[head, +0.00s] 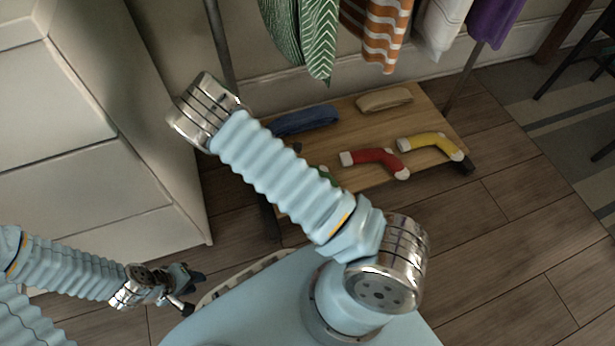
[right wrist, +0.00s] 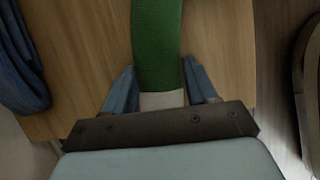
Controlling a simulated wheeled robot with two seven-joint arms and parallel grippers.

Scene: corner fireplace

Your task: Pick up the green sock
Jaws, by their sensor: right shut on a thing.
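The green sock (right wrist: 157,40) lies on a wooden board (right wrist: 95,45), its white end between the two blue fingers of my right gripper (right wrist: 160,80). The gripper is shut on the sock there. In the head view only a small green bit of the sock (head: 328,176) shows, as my right arm covers the rest and its gripper. My left gripper (head: 187,291) is at the lower left of the head view, with its fingers apart and empty, away from the sock.
A red sock (head: 375,160), a yellow sock (head: 432,144), a folded blue item (head: 305,120) and a tan item (head: 384,99) lie on the low wooden shelf (head: 345,107). Cloths, including a green striped one (head: 305,35), hang above. A white cabinet (head: 95,130) stands left.

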